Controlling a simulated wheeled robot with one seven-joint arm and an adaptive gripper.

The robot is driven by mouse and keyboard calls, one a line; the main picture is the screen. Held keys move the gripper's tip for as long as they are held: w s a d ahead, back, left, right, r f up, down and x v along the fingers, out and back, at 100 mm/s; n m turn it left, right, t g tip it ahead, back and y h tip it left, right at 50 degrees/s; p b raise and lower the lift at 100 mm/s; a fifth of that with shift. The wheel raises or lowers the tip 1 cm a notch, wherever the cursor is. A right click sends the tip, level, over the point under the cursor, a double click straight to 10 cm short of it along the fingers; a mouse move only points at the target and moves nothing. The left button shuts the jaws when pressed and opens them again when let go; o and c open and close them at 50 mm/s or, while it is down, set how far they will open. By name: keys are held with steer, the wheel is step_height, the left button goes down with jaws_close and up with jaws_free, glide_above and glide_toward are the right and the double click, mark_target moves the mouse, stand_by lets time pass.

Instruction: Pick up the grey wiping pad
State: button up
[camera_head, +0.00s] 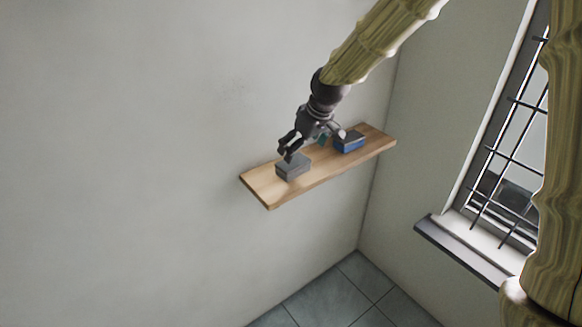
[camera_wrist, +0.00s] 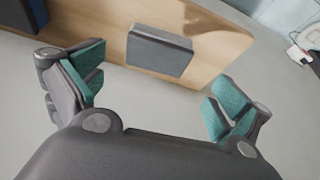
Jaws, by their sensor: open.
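The grey wiping pad (camera_head: 293,168) is a small grey block lying on the left part of a wooden wall shelf (camera_head: 263,190). In the wrist view the pad (camera_wrist: 160,51) lies on the shelf (camera_wrist: 113,38), beyond the fingertips and between their lines. My gripper (camera_head: 303,147) is just above and behind the pad in the head view. In the wrist view my gripper (camera_wrist: 155,92) is open, its teal-padded fingers wide apart with nothing between them. A gap shows between the fingers and the pad, though the head view cannot settle contact.
A blue block with a grey top (camera_head: 349,142) lies farther right on the shelf, close to my gripper. The wall (camera_head: 150,150) runs behind the shelf. A barred window (camera_head: 508,150) with a dark sill (camera_head: 465,252) is at the right. Tiled floor (camera_head: 330,295) is below.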

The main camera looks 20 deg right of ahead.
mark_target(294, 162)
steer(key=shift+p+x, duration=0.3)
steer(key=shift+x, duration=1.5)
steer(key=shift+w+p+x, duration=0.25)
steer(key=shift+p+x, duration=0.75)
steer(key=shift+x, duration=1.55)
steer(key=c, duration=0.8)
